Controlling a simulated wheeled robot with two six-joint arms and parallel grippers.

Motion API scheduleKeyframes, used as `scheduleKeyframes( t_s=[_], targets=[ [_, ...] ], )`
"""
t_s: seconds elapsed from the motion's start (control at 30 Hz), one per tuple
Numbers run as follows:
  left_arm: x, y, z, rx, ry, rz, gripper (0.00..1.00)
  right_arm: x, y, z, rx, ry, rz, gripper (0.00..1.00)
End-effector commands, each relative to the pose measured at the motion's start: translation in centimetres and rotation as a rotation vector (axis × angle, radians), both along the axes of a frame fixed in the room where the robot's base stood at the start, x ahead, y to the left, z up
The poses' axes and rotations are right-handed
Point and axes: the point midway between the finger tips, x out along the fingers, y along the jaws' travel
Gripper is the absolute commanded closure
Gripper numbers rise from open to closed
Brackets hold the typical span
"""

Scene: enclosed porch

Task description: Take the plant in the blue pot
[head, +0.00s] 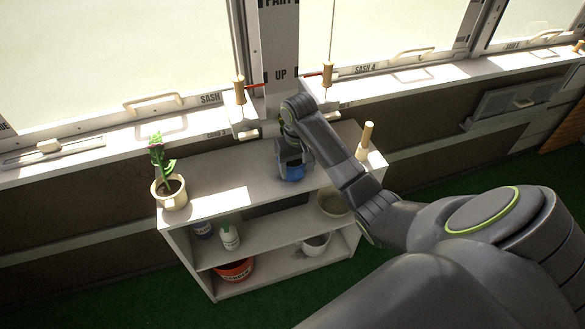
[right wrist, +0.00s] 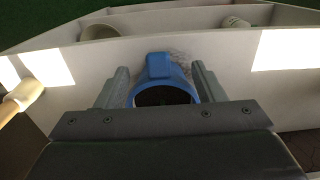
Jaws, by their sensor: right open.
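The blue pot (head: 292,174) stands on the top board of the white shelf unit (head: 225,165), mostly hidden by my right gripper (head: 294,158). In the right wrist view the blue pot (right wrist: 158,66) sits between the two fingers of my right gripper (right wrist: 160,72). A finger is on each side of it, and the jaws are open. Its dark inside shows, but I cannot make out a plant clearly. Whether a finger touches the pot, I cannot tell. My left gripper is not in view.
A cream pot with a green and pink plant (head: 170,193) stands at the shelf's left end. Lower boards hold a red pot (head: 236,270), a white bottle (head: 229,237) and pale pots. The window sill (head: 100,150) runs behind.

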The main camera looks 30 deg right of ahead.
Motion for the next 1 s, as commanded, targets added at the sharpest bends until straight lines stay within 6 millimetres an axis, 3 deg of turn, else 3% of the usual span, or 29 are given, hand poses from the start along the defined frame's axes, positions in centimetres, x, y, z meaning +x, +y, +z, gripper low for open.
scheduleKeyframes(
  t_s=[0.2,0.47,0.9,1.0],
  targets=[
    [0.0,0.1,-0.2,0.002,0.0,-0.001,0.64,-0.1,0.0,-2.9,-0.001,0.002,0.0,0.37],
    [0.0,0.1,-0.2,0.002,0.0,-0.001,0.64,0.0,-0.1,-3.2,-0.001,0.0,0.0,0.37],
    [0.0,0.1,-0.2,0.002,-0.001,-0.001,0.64,0.0,-0.1,-3.2,-0.001,0.0,0.0,0.94],
    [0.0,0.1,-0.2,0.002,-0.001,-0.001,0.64,0.0,-0.1,-3.2,-0.001,0.0,0.0,1.0]
  ],
)
